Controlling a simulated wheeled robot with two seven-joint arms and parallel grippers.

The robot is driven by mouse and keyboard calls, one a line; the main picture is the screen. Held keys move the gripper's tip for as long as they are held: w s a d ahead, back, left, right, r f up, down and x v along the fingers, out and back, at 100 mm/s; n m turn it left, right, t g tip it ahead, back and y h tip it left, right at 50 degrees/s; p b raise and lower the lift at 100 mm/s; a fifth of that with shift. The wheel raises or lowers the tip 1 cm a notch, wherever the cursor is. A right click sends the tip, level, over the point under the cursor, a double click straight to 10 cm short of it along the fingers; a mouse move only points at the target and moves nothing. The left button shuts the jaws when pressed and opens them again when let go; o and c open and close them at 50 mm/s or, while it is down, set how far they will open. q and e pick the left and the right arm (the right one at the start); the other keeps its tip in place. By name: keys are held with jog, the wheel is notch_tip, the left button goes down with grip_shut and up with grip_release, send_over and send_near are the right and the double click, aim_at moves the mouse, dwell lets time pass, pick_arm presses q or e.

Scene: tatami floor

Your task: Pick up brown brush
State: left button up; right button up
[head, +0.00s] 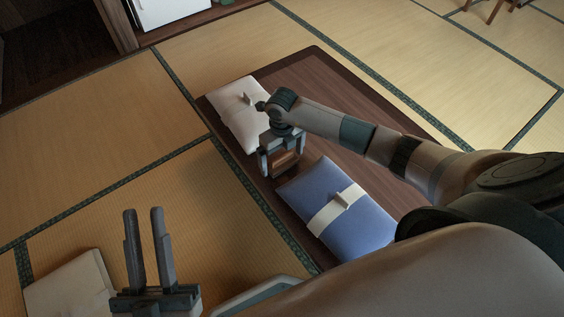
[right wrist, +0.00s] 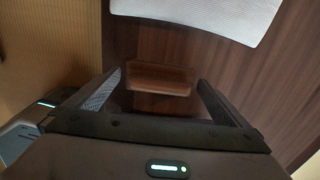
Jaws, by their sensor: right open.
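The brown brush (head: 285,161) looks like a small wooden block on the dark low table, between the white and blue cushions. It also shows in the right wrist view (right wrist: 160,79), ahead of the hand and between the fingers. My right gripper (head: 281,166) is open over the brush, with a finger on either side. In the right wrist view, gaps show between the brush and both fingers (right wrist: 160,92). The gripper partly hides the brush in the head view. My left gripper (head: 143,211) is open and empty, at the lower left above the tatami, far from the brush.
The low table (head: 335,90) bears a white cushion (head: 236,112) behind the brush and a blue cushion (head: 368,218) with a pale band in front. Another pale cushion (head: 68,288) lies at lower left. Open tatami (head: 90,160) lies left of the table.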

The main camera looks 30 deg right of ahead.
aim_at(283, 158)
jog(key=c, duration=1)
jog(key=shift+r, duration=0.2)
jog(key=shift+w+r+p, duration=0.1)
jog(key=shift+r+p, duration=0.2)
jog(key=shift+r, duration=0.35)
jog(key=r, duration=0.1)
jog(key=r+p, duration=0.1)
jog(key=r, duration=0.1)
jog(key=shift+s, duration=0.3)
pick_arm(q)
jog(key=w+f+g+y+p, duration=0.2)
jog(key=w+f+g, duration=0.2)
jog(key=f+g, duration=0.3)
notch_tip(283, 158, down, 5)
jog(key=shift+a+f+g+y, duration=0.2)
jog(key=shift+a+g+y, duration=0.1)
jog(key=shift+g, duration=0.1)
pick_arm(e)
jog(key=s+r, duration=0.2)
jog(key=s, duration=0.1)
jog(key=s+a+r, duration=0.1)
jog(key=s+r, duration=0.1)
jog(key=s, duration=0.2)
jog(key=s+a+r, duration=0.1)
jog(key=s+r, duration=0.1)
jog(key=s, duration=0.2)
jog(key=shift+a+r, duration=0.1)
jog(key=shift+r, duration=0.1)
